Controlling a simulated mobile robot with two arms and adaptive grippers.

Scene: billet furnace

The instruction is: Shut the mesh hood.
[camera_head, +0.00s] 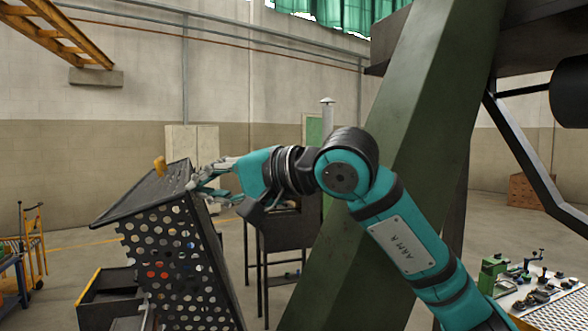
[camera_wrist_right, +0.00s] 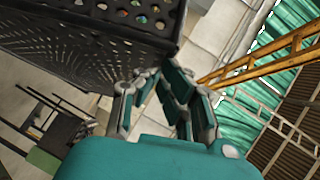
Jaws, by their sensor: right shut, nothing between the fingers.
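The mesh hood (camera_head: 175,250) is a black box of perforated sheet at the left of the head view. It is tilted, with its dark top plate sloping down to the left. A yellow handle (camera_head: 160,166) sticks up from that top. My right gripper (camera_head: 197,181) is shut and empty at the upper right edge of the hood. In the right wrist view, my right gripper's fingers (camera_wrist_right: 165,88) are close to a corner of the hood (camera_wrist_right: 95,50); whether they touch it I cannot tell. My left gripper is not in view.
A black open tray (camera_head: 105,300) with a yellow edge lies beside the hood's lower left. A large green slanted beam (camera_head: 420,130) stands behind my right arm. A bench (camera_head: 545,295) with small tools is at the lower right. A yellow cart (camera_head: 35,240) stands far left.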

